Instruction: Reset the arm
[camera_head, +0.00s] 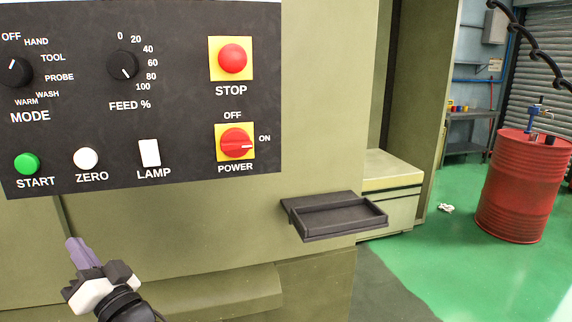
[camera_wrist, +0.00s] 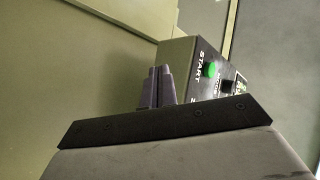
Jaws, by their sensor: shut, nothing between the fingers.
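My gripper (camera_head: 76,243) shows at the lower left of the head view, with purple-grey fingers on a white and black wrist. It is below the black control panel (camera_head: 185,105), under the START and ZERO buttons, and looks apart from the panel. The fingers also show in the wrist view (camera_wrist: 156,85); they are together and hold nothing. The panel's edge with the green START button (camera_wrist: 210,69) is to the right of the fingertips in the wrist view. Most of my arm is outside the head view.
The panel carries a red STOP button (camera_head: 232,58), a red POWER knob (camera_head: 236,142) turned to ON, a FEED dial (camera_head: 122,65) and a LAMP switch (camera_head: 149,153). A dark tray (camera_head: 341,219) juts from the olive machine. A red drum (camera_head: 522,190) stands right on open green floor.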

